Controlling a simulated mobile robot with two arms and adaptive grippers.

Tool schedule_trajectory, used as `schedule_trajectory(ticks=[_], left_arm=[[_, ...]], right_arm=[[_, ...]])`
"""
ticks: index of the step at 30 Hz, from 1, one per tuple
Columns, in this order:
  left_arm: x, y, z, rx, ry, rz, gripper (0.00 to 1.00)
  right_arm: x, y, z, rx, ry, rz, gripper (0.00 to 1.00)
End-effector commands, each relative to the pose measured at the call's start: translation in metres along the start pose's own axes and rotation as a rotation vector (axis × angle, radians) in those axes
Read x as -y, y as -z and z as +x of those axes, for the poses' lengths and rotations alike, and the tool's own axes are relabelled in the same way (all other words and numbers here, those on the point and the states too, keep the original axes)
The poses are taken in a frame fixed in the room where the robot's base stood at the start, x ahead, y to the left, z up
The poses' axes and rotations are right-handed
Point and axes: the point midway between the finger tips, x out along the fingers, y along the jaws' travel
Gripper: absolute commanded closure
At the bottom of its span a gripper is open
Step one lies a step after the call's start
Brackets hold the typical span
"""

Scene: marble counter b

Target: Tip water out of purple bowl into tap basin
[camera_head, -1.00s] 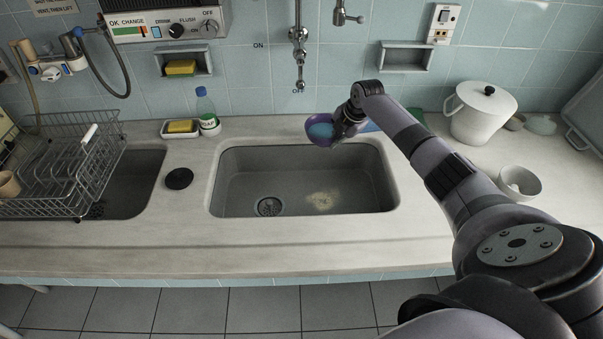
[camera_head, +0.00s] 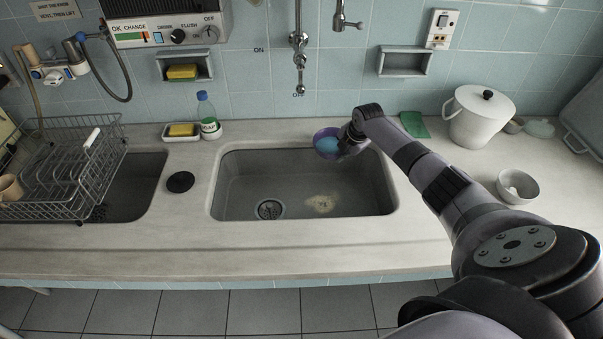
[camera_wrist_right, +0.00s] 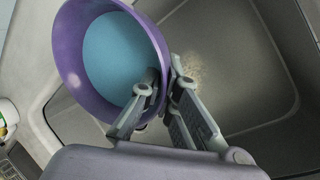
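The purple bowl (camera_head: 327,143) is at the back right of the tap basin (camera_head: 250,180), above its rear edge. It has light blue water inside, which also shows in the right wrist view (camera_wrist_right: 120,58). My right gripper (camera_head: 346,146) is shut on the bowl's wall; in the wrist view one finger is inside the bowl and one outside (camera_wrist_right: 168,85). The bowl is slightly tilted, with water still in it. The basin has a drain at the left and a pale stain on its floor. My left gripper is not in view.
A tap (camera_head: 299,60) hangs on the tiled wall behind the basin. A soap bottle (camera_head: 208,117) and a sponge dish (camera_head: 181,132) stand behind left. A wire dish rack (camera_head: 75,170) is at left. A white lidded pot (camera_head: 481,117) and a white bowl (camera_head: 517,186) are at right.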

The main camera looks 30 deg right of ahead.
Motion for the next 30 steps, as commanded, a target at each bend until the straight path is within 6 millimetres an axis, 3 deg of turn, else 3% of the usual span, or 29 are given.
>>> schedule_trajectory(ticks=[4,8,30], left_arm=[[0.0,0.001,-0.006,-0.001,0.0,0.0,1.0],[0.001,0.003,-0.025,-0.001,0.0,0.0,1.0],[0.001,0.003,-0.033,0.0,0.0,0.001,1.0]], right_arm=[[0.005,0.01,0.012,0.066,-0.014,-0.032,1.0],[0.001,0.013,0.0,0.124,-0.023,-0.052,1.0],[0.001,0.022,-0.001,0.213,-0.035,-0.088,1.0]])
